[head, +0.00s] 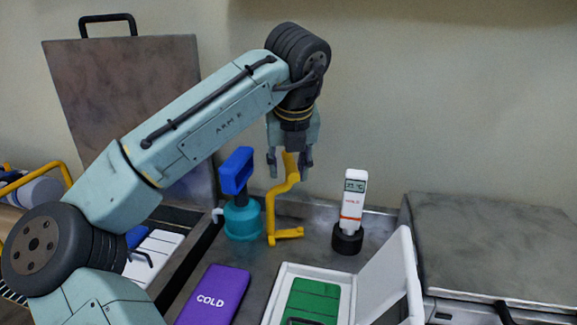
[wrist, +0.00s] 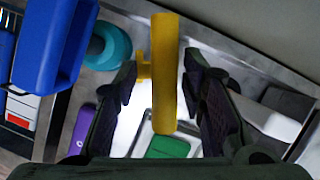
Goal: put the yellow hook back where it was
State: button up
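The yellow hook (head: 271,214) stands upright at the back of the grey counter, a bent bar with a short foot at its lower end. The foot appears to rest on the counter. My gripper (head: 290,165) points down over the hook, with its fingers on either side of the upper end. In the wrist view the hook (wrist: 165,80) runs between the two fingers (wrist: 162,88). Gaps show beside it, wider on the left, so the gripper looks open around it. Nothing in view marks the hook's earlier place.
A teal container (head: 243,221) with a blue top (head: 236,171) stands close left of the hook. A white meter (head: 353,200) in a black holder (head: 347,240) stands right. In front are a purple COLD pack (head: 212,298) and an open white case (head: 388,275) with a green pad (head: 315,300).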

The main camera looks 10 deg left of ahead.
jog(key=v, duration=0.7)
jog(key=shift+s+r+b, duration=0.1)
jog(key=shift+r+b, duration=0.2)
jog(key=shift+b, duration=0.1)
jog(key=shift+f, duration=0.1)
